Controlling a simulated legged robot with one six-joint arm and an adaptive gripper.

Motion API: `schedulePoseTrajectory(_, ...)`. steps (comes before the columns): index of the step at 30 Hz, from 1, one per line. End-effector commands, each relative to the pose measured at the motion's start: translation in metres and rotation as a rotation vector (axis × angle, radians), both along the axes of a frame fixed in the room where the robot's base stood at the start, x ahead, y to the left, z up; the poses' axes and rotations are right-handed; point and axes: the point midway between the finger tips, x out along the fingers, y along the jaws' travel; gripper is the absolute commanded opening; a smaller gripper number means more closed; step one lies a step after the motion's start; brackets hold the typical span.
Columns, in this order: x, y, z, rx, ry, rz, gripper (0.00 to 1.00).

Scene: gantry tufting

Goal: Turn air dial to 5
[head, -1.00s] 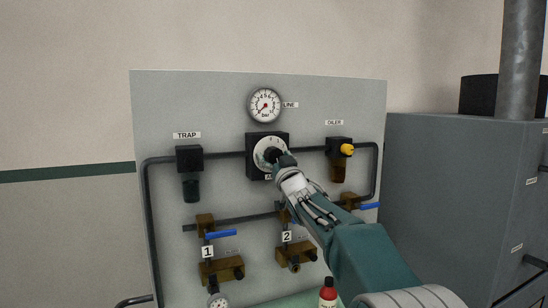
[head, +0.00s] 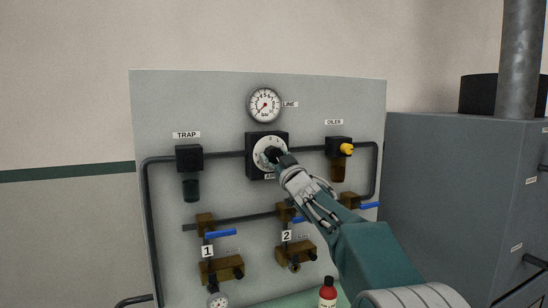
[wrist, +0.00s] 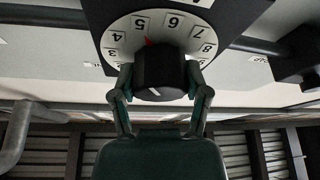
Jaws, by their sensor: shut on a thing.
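The air dial (head: 262,143) is a round white plate on a black square block in the middle of the grey panel. My gripper (wrist: 159,76) is shut on the black knob (wrist: 158,72), one finger on each side. A red mark at the knob's edge lies by the 5, slightly toward the 6. A white line shows on the knob's face. In the head view my gripper (head: 276,156) covers the knob and part of the dial.
A line gauge (head: 264,104) sits above the dial. The trap (head: 189,160) is left and the oiler (head: 338,148) with a yellow knob is right. Blue-handled valves (head: 220,234) lie below. A grey cabinet (head: 450,190) stands right.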

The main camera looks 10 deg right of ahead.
Motion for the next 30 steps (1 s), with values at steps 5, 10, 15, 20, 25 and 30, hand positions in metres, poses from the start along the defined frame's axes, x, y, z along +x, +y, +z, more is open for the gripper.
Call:
schedulePoseTrajectory(5, 0.000, 0.001, 0.001, 0.001, -0.002, 0.001, 0.13)
schedulePoseTrajectory(10, 0.000, 0.001, 0.001, 0.002, -0.001, 0.001, 0.95)
schedulePoseTrajectory(15, 0.000, 0.000, 0.001, 0.002, -0.001, 0.000, 0.95)
schedulePoseTrajectory(20, -0.001, 0.000, 0.001, 0.003, 0.000, 0.000, 0.95)
schedulePoseTrajectory(25, -0.007, -0.002, -0.002, 0.003, 0.002, 0.000, 0.95)
schedulePoseTrajectory(30, -0.028, -0.008, -0.010, 0.004, 0.001, -0.001, 0.95)
